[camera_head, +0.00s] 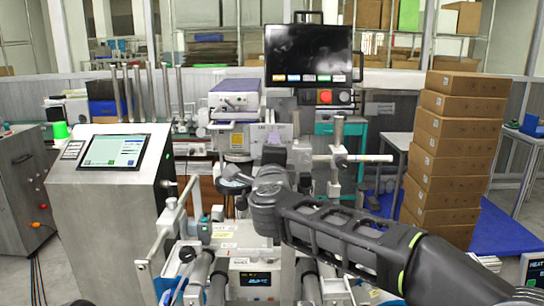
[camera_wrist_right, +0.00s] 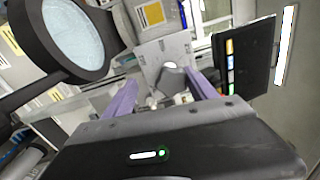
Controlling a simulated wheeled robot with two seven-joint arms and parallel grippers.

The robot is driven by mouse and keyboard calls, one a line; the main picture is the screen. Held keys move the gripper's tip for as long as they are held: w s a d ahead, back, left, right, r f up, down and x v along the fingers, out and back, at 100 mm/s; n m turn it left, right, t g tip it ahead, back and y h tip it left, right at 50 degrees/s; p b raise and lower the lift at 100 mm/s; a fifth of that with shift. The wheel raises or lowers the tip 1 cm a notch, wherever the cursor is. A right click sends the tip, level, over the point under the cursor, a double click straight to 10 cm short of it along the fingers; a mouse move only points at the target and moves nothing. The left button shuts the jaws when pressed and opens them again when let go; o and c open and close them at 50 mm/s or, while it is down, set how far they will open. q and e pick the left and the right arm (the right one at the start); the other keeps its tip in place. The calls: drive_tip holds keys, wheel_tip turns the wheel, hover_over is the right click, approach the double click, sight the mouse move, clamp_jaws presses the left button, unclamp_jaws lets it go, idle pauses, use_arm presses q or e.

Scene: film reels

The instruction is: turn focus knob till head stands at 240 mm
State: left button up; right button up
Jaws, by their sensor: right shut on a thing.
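My right gripper (camera_head: 274,138) reaches in from the right and stands in front of the machine at the middle of the head view. In the right wrist view its two purple fingers (camera_wrist_right: 164,92) close in from either side on a small grey knob (camera_wrist_right: 173,78) in front of a pale plate (camera_wrist_right: 163,52). I take this to be the focus knob; in the head view the gripper and arm hide it. The head's height in millimetres cannot be read. A small dark display (camera_head: 255,279) sits low on the machine, its digits too small to read. My left gripper is not in view.
A round black-rimmed lens (camera_wrist_right: 72,38) is close to the gripper in the wrist view. A dark monitor (camera_head: 309,52) hangs above the machine. A steel console with a screen (camera_head: 114,151) stands left. Stacked cardboard boxes (camera_head: 447,160) stand right.

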drive_tip(key=s+b, duration=0.1)
drive_tip(key=s, duration=0.6)
drive_tip(key=shift+s, duration=0.3)
